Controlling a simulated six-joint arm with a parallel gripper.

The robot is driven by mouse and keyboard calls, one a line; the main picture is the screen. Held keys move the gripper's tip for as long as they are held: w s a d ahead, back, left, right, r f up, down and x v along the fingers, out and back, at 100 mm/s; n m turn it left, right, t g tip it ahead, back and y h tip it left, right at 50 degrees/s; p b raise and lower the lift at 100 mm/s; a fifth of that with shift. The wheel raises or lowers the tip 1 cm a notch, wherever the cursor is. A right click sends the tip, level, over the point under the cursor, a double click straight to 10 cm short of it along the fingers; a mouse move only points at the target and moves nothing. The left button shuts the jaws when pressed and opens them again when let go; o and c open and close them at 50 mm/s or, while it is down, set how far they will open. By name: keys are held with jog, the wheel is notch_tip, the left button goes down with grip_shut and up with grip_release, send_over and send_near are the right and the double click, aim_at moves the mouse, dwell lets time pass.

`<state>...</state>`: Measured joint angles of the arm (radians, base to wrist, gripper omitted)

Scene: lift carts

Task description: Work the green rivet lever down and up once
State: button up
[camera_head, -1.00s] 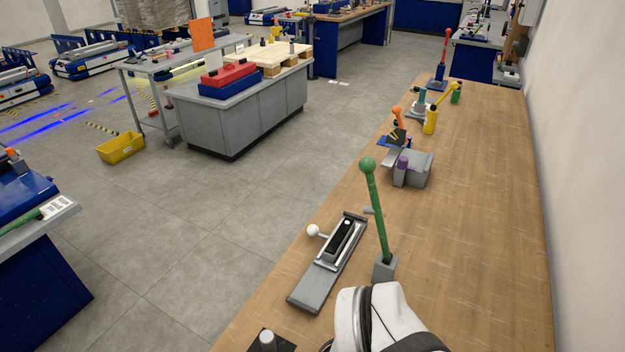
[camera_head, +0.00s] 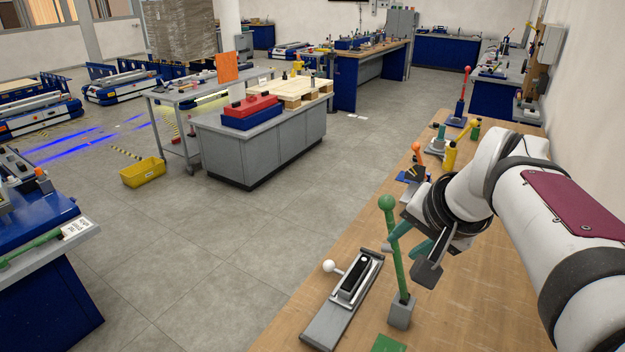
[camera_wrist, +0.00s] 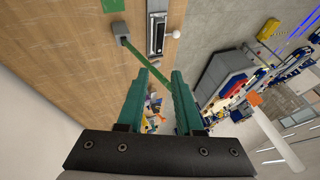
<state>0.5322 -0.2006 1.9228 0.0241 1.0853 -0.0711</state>
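The green lever (camera_head: 396,255) with a round green knob stands nearly upright in a grey block (camera_head: 402,312) on the wooden bench. My gripper (camera_head: 402,250) has teal fingers and is at the lever's upper shaft, below the knob. In the wrist view my gripper (camera_wrist: 161,73) is open, with a clear gap between the fingertips. The green lever (camera_wrist: 138,55) runs from its block towards that gap, its far end between the fingers and nearer the right one. I cannot tell whether a finger touches it.
A grey slide fixture with a white ball handle (camera_head: 329,266) lies left of the lever. A green patch (camera_head: 388,343) is in front. Farther along the bench are a yellow-handled device (camera_head: 450,155) and a red-knobbed lever (camera_head: 462,95). Another green bar (camera_head: 30,246) lies on a cart at left.

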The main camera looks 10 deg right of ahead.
jog(key=shift+m+t+h, duration=0.5)
jog(key=shift+m+h, duration=0.1)
jog(key=d+r, duration=0.1)
jog(key=d, duration=0.1)
jog(key=w+d+r, duration=0.1)
jog(key=d, duration=0.1)
jog(key=w+d+r, duration=0.1)
jog(key=d, duration=0.1)
jog(key=shift+w+d, duration=0.1)
jog(key=c, duration=0.5)
jog(key=x, duration=0.9)
jog(key=shift+w+f, duration=0.25)
jog(key=shift+f, duration=0.05)
grip_shut()
jog(key=w, duration=0.1)
jog(key=w+a, duration=0.1)
jog(key=w+r, duration=0.1)
jog(key=shift+w+a, duration=0.25)
jog(key=shift+a, duration=0.1)
jog(key=shift+a, duration=0.1)
